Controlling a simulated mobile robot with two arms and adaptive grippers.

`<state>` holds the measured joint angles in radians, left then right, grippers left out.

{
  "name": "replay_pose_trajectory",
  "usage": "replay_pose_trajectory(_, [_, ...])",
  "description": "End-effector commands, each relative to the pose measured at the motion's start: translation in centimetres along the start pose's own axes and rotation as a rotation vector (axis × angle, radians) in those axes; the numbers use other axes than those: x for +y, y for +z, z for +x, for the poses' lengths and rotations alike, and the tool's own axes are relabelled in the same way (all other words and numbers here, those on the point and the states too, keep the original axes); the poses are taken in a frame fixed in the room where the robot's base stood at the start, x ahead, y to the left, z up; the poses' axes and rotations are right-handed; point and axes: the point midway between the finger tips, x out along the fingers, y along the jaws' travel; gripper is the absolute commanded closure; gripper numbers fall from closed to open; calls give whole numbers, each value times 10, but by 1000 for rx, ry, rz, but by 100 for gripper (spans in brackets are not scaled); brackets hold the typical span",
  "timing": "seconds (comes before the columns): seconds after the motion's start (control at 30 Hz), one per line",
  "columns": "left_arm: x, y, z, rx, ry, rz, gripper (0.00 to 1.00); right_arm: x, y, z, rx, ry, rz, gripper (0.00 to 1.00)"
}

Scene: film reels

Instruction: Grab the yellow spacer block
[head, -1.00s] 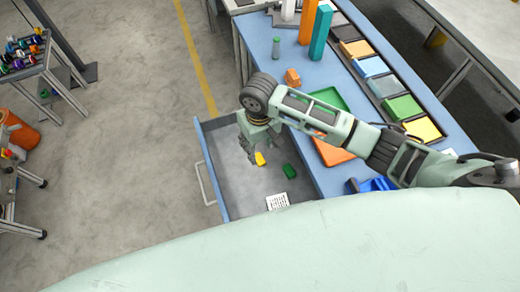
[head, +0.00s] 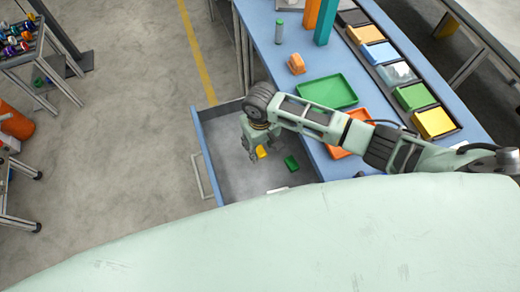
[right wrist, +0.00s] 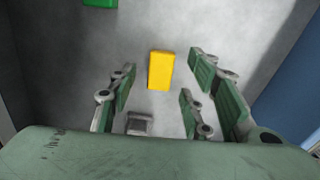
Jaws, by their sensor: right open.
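The yellow spacer block (right wrist: 161,70) lies on the grey floor of the open drawer (head: 195,125). In the head view the yellow block (head: 261,152) shows just right of my right gripper (head: 250,154), partly hidden by it. My right gripper points down into the drawer, open and empty. In the right wrist view its fingers (right wrist: 155,88) stand left and right of the block, with the block centred between them toward the far side. I cannot tell the height left between fingertips and block. My left gripper is not in view.
A green block (head: 291,163) lies in the drawer right of the yellow one. A white item (head: 277,190) is at the drawer's near side. The drawer walls surround my gripper. The blue bench (head: 300,55) holds a green tray (head: 327,91) and an orange tray (head: 352,131).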

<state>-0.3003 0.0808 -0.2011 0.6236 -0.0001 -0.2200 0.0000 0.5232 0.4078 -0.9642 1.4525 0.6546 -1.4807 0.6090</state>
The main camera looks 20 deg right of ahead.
Motion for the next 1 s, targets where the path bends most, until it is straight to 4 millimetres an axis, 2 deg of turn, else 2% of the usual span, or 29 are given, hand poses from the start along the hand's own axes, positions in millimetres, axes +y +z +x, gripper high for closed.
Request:
replay_pose_trajectory(0.1, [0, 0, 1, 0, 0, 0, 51, 0, 0, 11, 0, 0, 1, 55])
replay_pose_trajectory(0.37, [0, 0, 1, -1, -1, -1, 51, 0, 0, 12, 1, 0, 0, 56])
replay_pose_trajectory(0.87, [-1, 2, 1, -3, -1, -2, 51, 0, 0, 12, 2, 0, 0, 99])
replay_pose_trajectory(1.0, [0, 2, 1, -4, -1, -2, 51, 0, -1, 12, 2, 0, 0, 100])
